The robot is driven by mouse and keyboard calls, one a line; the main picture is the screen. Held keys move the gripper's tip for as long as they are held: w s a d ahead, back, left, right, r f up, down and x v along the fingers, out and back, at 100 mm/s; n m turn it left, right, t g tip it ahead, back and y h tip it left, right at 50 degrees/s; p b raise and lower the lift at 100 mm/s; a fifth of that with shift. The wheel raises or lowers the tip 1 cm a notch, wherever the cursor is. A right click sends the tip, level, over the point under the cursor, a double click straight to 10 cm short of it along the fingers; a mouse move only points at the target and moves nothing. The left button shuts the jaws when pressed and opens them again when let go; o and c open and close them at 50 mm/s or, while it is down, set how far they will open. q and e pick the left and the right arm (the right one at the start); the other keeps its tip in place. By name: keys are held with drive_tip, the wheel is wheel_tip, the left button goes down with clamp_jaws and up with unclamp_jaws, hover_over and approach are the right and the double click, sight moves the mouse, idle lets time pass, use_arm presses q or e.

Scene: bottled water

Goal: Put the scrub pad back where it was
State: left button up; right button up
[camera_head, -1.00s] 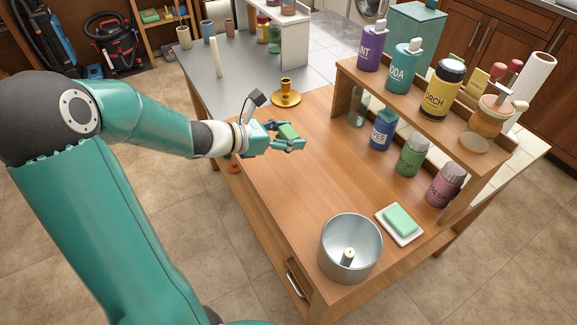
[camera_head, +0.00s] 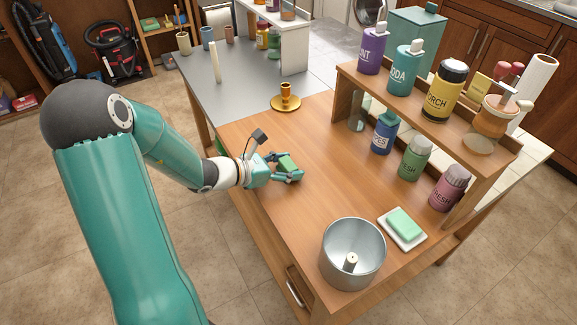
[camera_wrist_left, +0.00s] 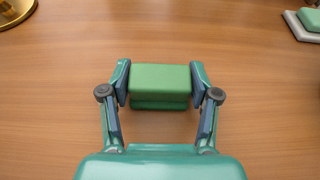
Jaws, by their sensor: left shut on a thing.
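A green scrub pad (camera_head: 287,163) is held between the fingers of my left gripper (camera_head: 289,167), over the left part of the wooden table (camera_head: 310,195). In the left wrist view the green pad (camera_wrist_left: 160,79) lies between the two fingertips (camera_wrist_left: 160,80), which press on its ends. A darker green layer shows along its near side. Whether the pad touches the tabletop I cannot tell. My right gripper is not in view.
A brass candle holder (camera_head: 286,98) stands behind the gripper. A metal pot (camera_head: 352,254) and a white dish (camera_head: 412,243) with a light green bar (camera_head: 404,225) are at the front right. A bottle shelf (camera_head: 430,113) lines the right side. The table's middle is clear.

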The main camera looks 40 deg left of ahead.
use_arm(q)
drive_tip(key=o, duration=1)
drive_tip(key=shift+s+a+r, duration=0.1)
drive_tip(key=shift+s, duration=0.1)
drive_tip(key=p+v, duration=0.1)
drive_tip(key=v, duration=1)
drive_tip(key=shift+s+r, duration=0.1)
drive_tip(key=shift+s, duration=0.2)
